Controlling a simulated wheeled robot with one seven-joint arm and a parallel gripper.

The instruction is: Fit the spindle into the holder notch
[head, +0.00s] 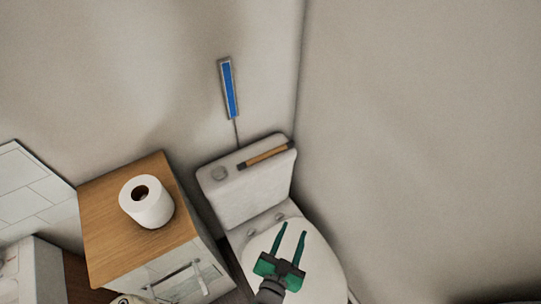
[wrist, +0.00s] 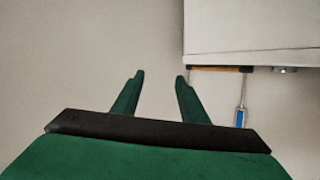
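A tan bar with dark ends, likely the spindle (head: 265,155), lies on the toilet tank lid. In the wrist view a similar tan bar (wrist: 220,68) shows along the edge of a white surface. My gripper (head: 291,228) is in front of the tank, over the toilet lid in the head view. It is open, its green fingers apart with nothing between them; they also show in the wrist view (wrist: 160,76). The bar is outside the fingers, up and to the right in the wrist view. I cannot make out a holder with a notch.
The white toilet tank (head: 252,190) stands against the wall. A blue panel in a grey frame (head: 229,90) is on the wall above it. A paper roll (head: 147,202) stands on a wood-topped cabinet (head: 105,235) at left. Bare wall (head: 430,130) is at right.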

